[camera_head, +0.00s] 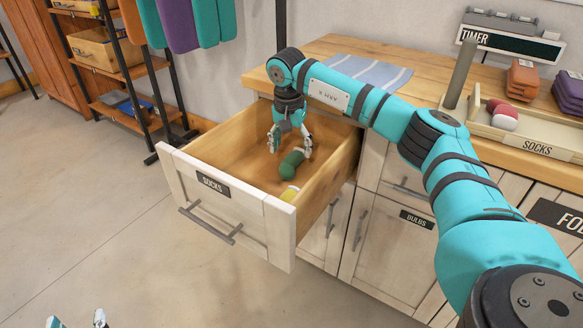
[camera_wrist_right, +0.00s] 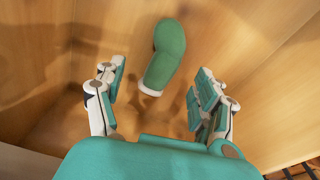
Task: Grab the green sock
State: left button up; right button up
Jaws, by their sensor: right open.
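The green sock (camera_head: 291,164) lies on the floor of the open drawer labelled SOCKS (camera_head: 222,205). It is rolled or folded, with a pale end. In the right wrist view the green sock (camera_wrist_right: 168,52) lies ahead of the fingers, its pale end nearest the gap between them. My right gripper (camera_head: 290,146) is inside the drawer, pointing down, just behind the sock. In the right wrist view its fingers (camera_wrist_right: 160,98) are apart with nothing between them. My left gripper (camera_head: 78,320) shows only as tips at the bottom left edge, far from the drawer.
The drawer walls surround my right gripper closely. A SOCKS tray (camera_head: 540,149) with red and white items stands on the wooden counter. A shelf rack (camera_head: 130,75) stands at left.

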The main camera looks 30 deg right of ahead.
aim_at(291, 160)
jog(key=shift+f, duration=0.4)
jog(key=f+b, duration=0.1)
jog(key=f, duration=0.1)
jog(key=f+b, duration=0.1)
jog(key=f, duration=0.1)
jog(key=shift+w+d+f, duration=0.1)
jog(key=shift+w+d, duration=0.05)
jog(key=shift+w, duration=0.25)
jog(key=shift+f, duration=0.25)
pick_arm(q)
notch_tip(291, 160, up, 9)
jog(key=d+t+h, duration=0.1)
jog(key=t+h, duration=0.1)
jog(key=t, duration=0.3)
jog(key=shift+s+t, duration=0.35)
jog(key=shift+t, duration=0.05)
pick_arm(e)
jog(key=c, duration=1)
